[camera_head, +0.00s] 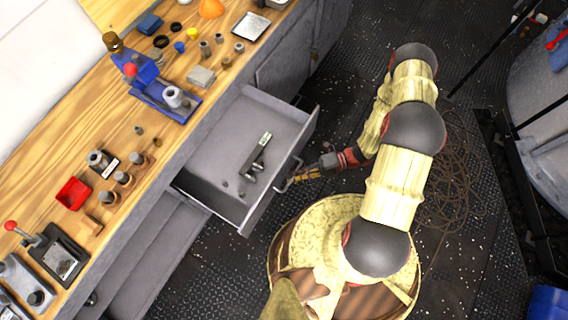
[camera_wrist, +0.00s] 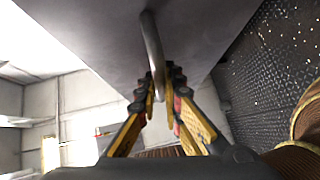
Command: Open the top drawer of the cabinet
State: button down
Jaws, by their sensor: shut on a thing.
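The grey cabinet's top drawer (camera_head: 222,152) is pulled well out in the head view. A metal tool and a few small parts lie inside it. The drawer's handle (camera_head: 291,176) is on its front face. It shows as a curved bar in the wrist view (camera_wrist: 153,50), against the drawer front (camera_wrist: 90,35). My gripper (camera_head: 290,179) is at the handle. In the wrist view its yellow fingers (camera_wrist: 161,92) are closed around the lower part of the bar.
The wooden bench top (camera_head: 62,137) holds a blue device (camera_head: 160,92), a red tray (camera_head: 73,193) and several small parts. Another, lower drawer (camera_head: 150,245) also stands out. Dark floor (camera_head: 345,105) lies open beyond the drawer. A coil of cable (camera_head: 450,185) lies right of my arm.

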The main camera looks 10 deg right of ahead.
jog(key=shift+s+d, duration=0.2)
jog(key=shift+d, duration=0.1)
jog(key=c, duration=1.9)
grip_release()
jog(key=d, duration=0.4)
jog(key=d+r, duration=0.1)
jog(key=d, duration=0.3)
jog(key=w+d, duration=0.1)
jog(key=d, duration=0.2)
jog(key=shift+d+r, duration=0.35)
jog(key=shift+d, duration=0.05)
